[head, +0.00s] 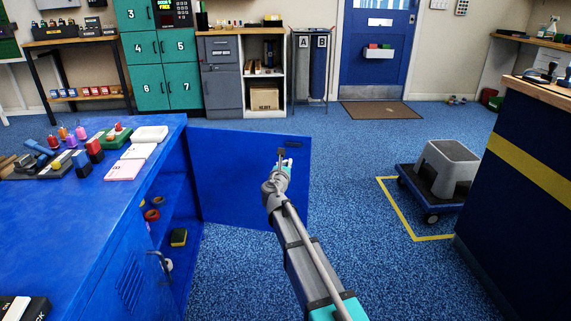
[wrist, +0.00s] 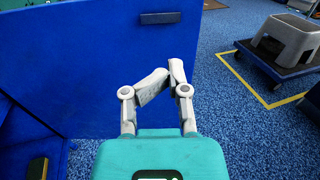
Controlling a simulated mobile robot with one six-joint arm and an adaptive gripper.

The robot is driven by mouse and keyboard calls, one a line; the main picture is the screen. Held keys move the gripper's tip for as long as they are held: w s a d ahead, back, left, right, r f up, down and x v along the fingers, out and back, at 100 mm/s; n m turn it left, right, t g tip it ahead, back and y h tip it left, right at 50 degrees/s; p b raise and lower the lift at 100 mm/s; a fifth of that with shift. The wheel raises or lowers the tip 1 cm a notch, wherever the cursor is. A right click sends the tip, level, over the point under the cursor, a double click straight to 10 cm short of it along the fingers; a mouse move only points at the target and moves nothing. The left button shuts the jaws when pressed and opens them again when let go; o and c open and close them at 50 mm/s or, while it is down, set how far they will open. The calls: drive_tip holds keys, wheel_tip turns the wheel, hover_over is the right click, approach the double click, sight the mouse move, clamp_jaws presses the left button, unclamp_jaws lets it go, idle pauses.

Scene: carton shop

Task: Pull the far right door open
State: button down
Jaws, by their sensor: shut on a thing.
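The far right door (head: 235,170) of the blue bench cabinet (head: 110,225) stands swung wide open, showing the shelves inside. A dark handle (head: 294,143) sits near its top outer corner; it also shows in the wrist view (wrist: 160,18). My gripper (head: 284,160) is at the door's outer edge, below the handle. The exact contact is partly hidden by the fingers.
Tape rolls (head: 152,214) and a yellow-and-black item (head: 179,237) lie inside the cabinet. A grey step stool (head: 449,168) rests on a blue dolly (head: 415,185) at right, beside a dark counter (head: 520,200). The carpet between door and dolly is clear.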

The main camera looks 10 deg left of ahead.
sight(293, 144)
drive_tip(key=w, duration=1.2)
drive_tip(key=shift+d, duration=0.25)
